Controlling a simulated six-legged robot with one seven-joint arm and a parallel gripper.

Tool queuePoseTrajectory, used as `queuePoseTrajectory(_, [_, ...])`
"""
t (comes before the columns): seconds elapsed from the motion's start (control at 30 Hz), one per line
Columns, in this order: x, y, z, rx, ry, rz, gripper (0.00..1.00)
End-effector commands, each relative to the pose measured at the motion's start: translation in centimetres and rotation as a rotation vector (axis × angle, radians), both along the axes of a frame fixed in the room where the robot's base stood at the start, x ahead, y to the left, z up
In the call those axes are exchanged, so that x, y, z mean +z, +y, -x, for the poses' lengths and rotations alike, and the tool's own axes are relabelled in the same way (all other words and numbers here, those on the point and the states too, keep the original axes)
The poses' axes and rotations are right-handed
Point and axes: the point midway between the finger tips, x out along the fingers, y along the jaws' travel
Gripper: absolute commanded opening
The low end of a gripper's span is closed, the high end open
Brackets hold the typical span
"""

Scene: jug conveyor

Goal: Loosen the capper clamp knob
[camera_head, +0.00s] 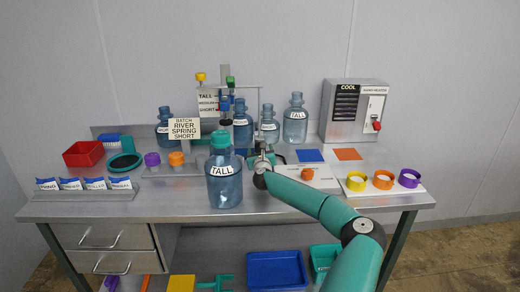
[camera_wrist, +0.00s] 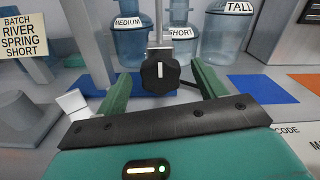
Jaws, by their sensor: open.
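The capper clamp knob (camera_wrist: 160,72) is black with a white pointer line that stands near upright. It sits on a metal post of the capper frame (camera_head: 259,96). My gripper (camera_wrist: 162,84) is open, with one green finger on each side of the knob. Gaps show between both fingers and the knob, so it is not gripped. In the head view my gripper (camera_head: 262,158) reaches the capper from the front right. The knob cannot be made out clearly there.
A blue TALL jug (camera_head: 224,184) with a green cap stands just left of my gripper. More jugs, including a TALL one (camera_head: 295,120), stand behind. A batch sign (camera_head: 185,129) is at left. Blue (camera_head: 310,155) and orange (camera_head: 347,154) pads lie right. A COOL machine (camera_head: 354,110) stands back right.

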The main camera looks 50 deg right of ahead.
Motion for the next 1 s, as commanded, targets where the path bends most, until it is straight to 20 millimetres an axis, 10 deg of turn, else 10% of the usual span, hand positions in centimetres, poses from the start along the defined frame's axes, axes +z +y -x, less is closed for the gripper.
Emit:
queuePoseTrajectory(0.5, [0.0, -1.7, -1.5, 0.001, 0.0, 0.0, 0.7])
queuePoseTrajectory(0.77, [0.0, -1.7, -1.5, 0.001, 0.0, 0.0, 0.25])
queuePoseTrajectory(1.0, [0.0, -1.7, -1.5, 0.001, 0.011, 0.009, 0.25])
